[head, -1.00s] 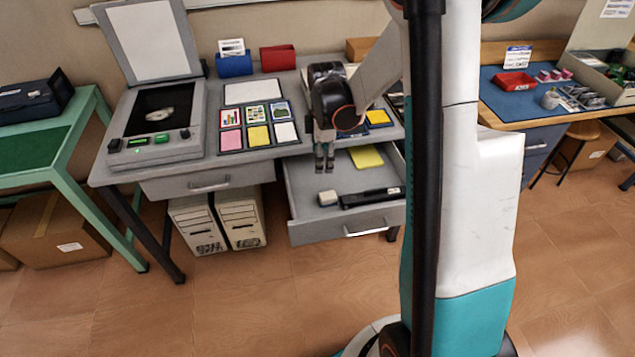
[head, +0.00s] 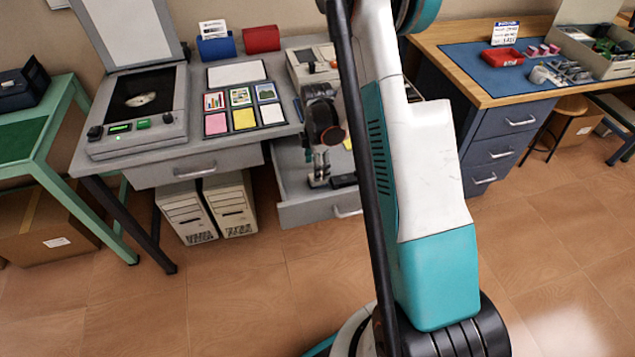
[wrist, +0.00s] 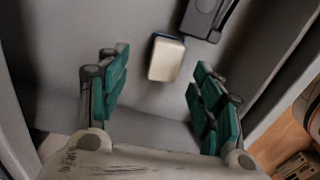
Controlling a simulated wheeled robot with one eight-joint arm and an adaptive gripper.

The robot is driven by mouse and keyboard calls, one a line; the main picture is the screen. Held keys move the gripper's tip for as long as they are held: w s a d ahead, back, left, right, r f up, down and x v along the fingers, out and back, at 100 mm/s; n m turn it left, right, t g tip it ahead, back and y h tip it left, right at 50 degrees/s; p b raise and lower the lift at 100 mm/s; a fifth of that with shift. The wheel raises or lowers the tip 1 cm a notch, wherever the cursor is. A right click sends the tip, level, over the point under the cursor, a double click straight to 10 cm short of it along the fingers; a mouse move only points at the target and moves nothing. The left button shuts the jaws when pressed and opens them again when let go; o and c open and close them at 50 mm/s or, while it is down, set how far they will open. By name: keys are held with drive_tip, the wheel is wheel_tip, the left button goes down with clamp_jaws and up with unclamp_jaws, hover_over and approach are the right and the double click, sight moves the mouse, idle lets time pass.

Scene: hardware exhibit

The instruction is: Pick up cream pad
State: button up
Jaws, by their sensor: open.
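The cream pad (wrist: 166,60) lies on the floor of the open grey drawer (head: 308,211). It is a small rounded block with a dark side edge. In the wrist view it shows at the upper middle, between and slightly beyond the fingertips. My gripper (wrist: 158,82) is open, with one green-padded finger on each side and nothing between them touching the pad. In the head view my gripper (head: 319,182) reaches down into the drawer, and the cream pad cannot be made out there.
A black long object (wrist: 207,16) lies close beyond the pad in the drawer. The drawer walls stand on both sides of my gripper. The grey desk (head: 200,150) above holds a scanner-like device (head: 140,110) and a board of coloured cards (head: 240,98).

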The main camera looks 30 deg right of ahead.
sight(323, 183)
drive_tip(key=shift+s+a+f+b, duration=0.15)
drive_tip(key=shift+f+b, duration=0.6)
drive_tip(key=shift+f, duration=0.6)
drive_tip(key=shift+s+d+f+b, duration=0.15)
drive_tip(key=shift+f+b, duration=0.6)
drive_tip(key=shift+f, duration=0.55)
drive_tip(key=shift+a+r, duration=0.1)
drive_tip(key=c, duration=1.1)
